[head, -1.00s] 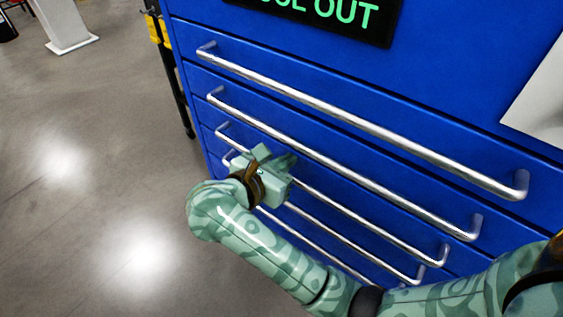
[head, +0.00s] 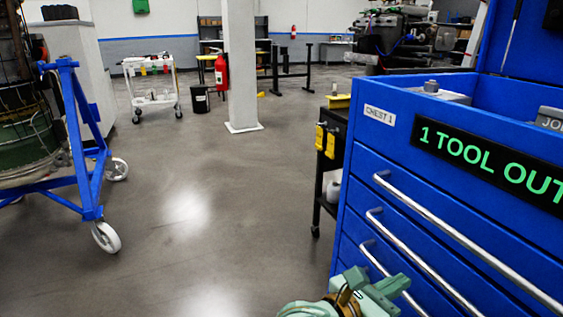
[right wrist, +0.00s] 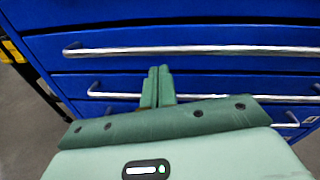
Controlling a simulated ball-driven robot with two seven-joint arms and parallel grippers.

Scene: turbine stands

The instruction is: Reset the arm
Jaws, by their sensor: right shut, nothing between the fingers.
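My right gripper (head: 378,284) is green and shows at the bottom of the head view, in front of the lower drawers of a blue tool chest (head: 375,150). In the right wrist view its two fingers (right wrist: 157,84) are together and empty. They point at the chest front, near a silver drawer handle (right wrist: 225,96). I cannot tell how far they are from the handle. The forearm is mostly cut off by the lower edge of the head view. My left gripper is in neither view.
A black cart with yellow parts (head: 329,142) stands just left of the chest. A blue wheeled stand (head: 86,150) is at far left. A white pillar (head: 241,70) and a white cart (head: 153,86) stand farther back. The grey floor (head: 200,210) between is open.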

